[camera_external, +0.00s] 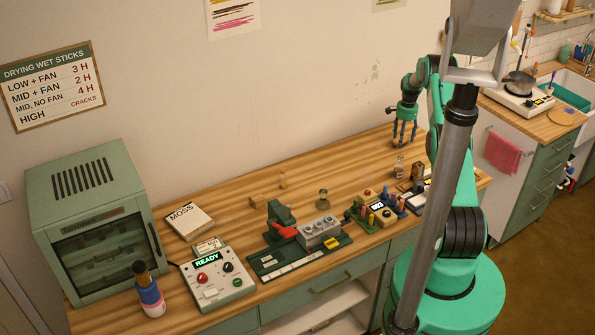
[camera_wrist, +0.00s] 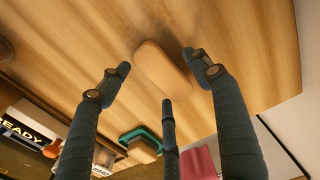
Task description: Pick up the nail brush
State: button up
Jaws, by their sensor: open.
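A light wooden block with rounded ends, which looks like the nail brush (camera_wrist: 163,72), lies on the wooden tabletop in the wrist view. Its bristles are not visible from here. My gripper (camera_wrist: 157,63) is open, with one finger on the left of the block, one on the right and a third below it in the picture. The fingers appear apart from the block. In the external view my gripper (camera_external: 404,139) points down over the far right part of the table, close to the wall. The brush is too small to tell there.
Small jars (camera_external: 399,167) stand in front of my gripper. A rack of coloured sticks (camera_external: 377,207), a green press (camera_external: 280,222), a READY control box (camera_external: 218,277) and a green oven (camera_external: 100,230) line the table (camera_external: 235,197). The table behind them is mostly clear.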

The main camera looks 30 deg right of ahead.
jog(key=shift+c, duration=0.3)
jog(key=c, duration=1.2)
jog(key=shift+r, duration=0.2)
jog(key=shift+r, duration=1.7)
jog(key=s+a, duration=0.3)
jog(key=s, duration=0.1)
jog(key=s+a+r, duration=0.1)
jog(key=s+a, duration=0.2)
jog(key=s, duration=0.1)
jog(key=s+a, duration=0.3)
jog(key=s, duration=0.2)
jog(key=shift+r, duration=0.15)
